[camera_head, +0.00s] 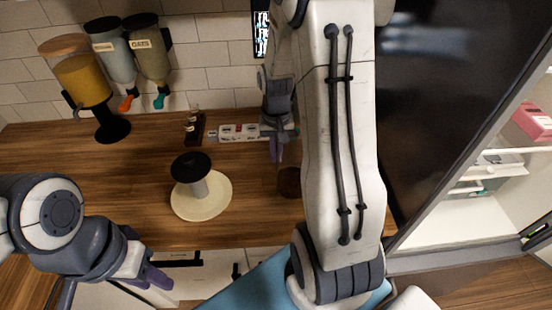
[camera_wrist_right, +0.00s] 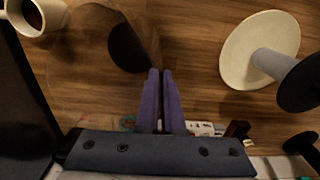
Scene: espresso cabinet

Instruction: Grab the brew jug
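What looks like the brew jug is a clear glass vessel (camera_wrist_right: 85,55) with a dark patch (camera_wrist_right: 128,48) at its right side in the right wrist view. In the head view a dark brown round shape (camera_head: 289,182) shows at the same spot, partly hidden by my right arm. My right gripper (camera_wrist_right: 161,75) has its purple fingers together, with their tips at the vessel's right edge. I cannot tell whether they touch the glass. In the head view my right gripper (camera_head: 277,158) is above the counter. My left gripper (camera_head: 155,279) hangs at the counter's front edge, lower left; its opening is unclear.
A cream disc stand with a black top (camera_head: 198,199) stands left of the jug. A white mug (camera_wrist_right: 35,14) is near the vessel in the wrist view. Dispensers (camera_head: 82,80) and a small rack (camera_head: 194,127) are at the back. The wooden counter (camera_head: 110,195) is clear at left.

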